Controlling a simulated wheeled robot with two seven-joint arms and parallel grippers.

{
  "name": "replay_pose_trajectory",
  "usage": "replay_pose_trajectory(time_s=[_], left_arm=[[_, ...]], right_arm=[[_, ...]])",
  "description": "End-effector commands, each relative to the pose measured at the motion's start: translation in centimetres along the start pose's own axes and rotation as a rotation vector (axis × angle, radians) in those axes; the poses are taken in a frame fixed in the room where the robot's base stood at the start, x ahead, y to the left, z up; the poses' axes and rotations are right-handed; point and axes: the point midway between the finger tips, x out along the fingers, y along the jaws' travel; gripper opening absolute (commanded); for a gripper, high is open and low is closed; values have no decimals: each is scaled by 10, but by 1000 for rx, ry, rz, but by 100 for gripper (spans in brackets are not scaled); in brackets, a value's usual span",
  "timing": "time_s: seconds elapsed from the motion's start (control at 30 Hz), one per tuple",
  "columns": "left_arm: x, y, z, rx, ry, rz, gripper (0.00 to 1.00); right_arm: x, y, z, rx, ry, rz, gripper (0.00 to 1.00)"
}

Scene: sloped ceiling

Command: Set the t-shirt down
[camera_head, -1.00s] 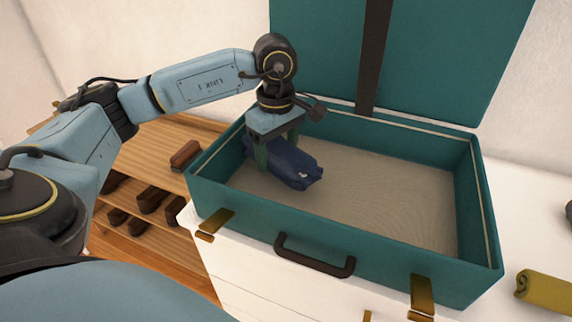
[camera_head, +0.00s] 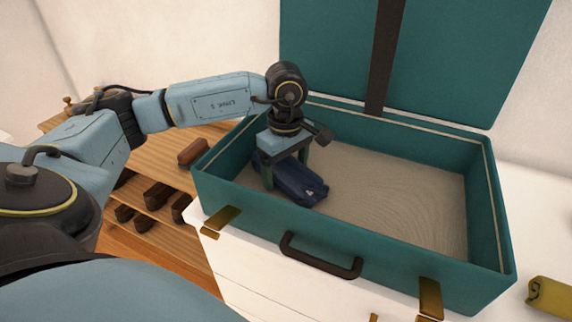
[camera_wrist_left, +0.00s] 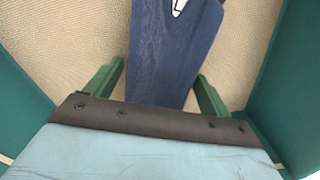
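The t-shirt is a dark navy folded bundle (camera_head: 301,186) with a small white mark, lying on the beige floor at the left end of the open teal suitcase (camera_head: 330,235). My left gripper (camera_head: 285,170) points down over it inside the suitcase. In the left wrist view, the t-shirt (camera_wrist_left: 170,55) runs between the two green fingers (camera_wrist_left: 160,85), with narrow strips of beige floor showing between it and each finger. The fingers are open around it. Part of the t-shirt is hidden under the gripper. My right gripper is not in view.
The suitcase lid (camera_head: 455,60) stands open at the back, and its middle and right floor are bare. The suitcase rests on a white cabinet (camera_head: 240,260). An olive rolled cloth (camera_head: 549,297) lies at right. A wooden shelf (camera_head: 150,150) with several brown shoes stands at left.

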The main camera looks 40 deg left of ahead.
Motion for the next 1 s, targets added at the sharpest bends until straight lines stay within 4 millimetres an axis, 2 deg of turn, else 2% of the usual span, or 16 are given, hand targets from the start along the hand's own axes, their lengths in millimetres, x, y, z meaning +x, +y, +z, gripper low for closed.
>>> replay_pose_trajectory(time_s=[0.3,0.43,0.57,0.8,1.0], left_arm=[[-1,0,0,0,0,0,89],[-8,0,0,0,0,2,89],[-30,1,0,1,0,6,89],[-84,1,0,0,0,5,89],[-114,1,0,0,-1,3,89]], right_arm=[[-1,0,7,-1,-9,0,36],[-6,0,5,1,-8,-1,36],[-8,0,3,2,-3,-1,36],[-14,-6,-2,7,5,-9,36],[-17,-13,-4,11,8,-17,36]])
